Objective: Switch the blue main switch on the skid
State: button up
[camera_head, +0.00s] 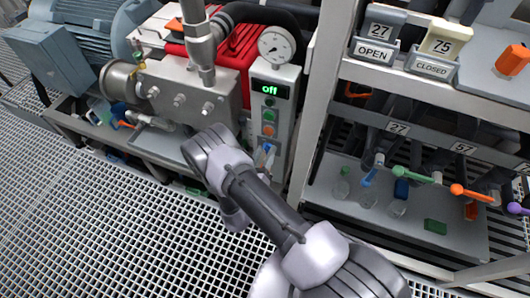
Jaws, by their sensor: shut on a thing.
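The skid's control panel (275,75) is a light grey upright box with a lit green "Off" display (270,89). Below the display are green and orange buttons (268,130). A small blue part, the main switch (268,148), shows low on the panel, just beyond my forearm. My gripper (264,160) is at this switch and shut on it. My arm hides most of the gripper and the lower part of the panel, so the switch's angle cannot be read.
A round gauge (277,45) tops the panel. A grey pump block (190,95), red housing and motor (85,45) stand to the left. A white rack (320,110) on the right holds number signs, coloured valve handles and glass vessels. Grating floor (90,220) is clear at lower left.

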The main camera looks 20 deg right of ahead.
jog(key=shift+f, duration=0.1)
dwell(0.3)
jog(key=o, duration=1.3)
jog(key=p+v, duration=0.4)
jog(key=v, duration=1.3)
jog(key=shift+s+a+p, duration=0.1)
jog(key=shift+s+p, duration=0.1)
jog(key=shift+p, duration=0.15)
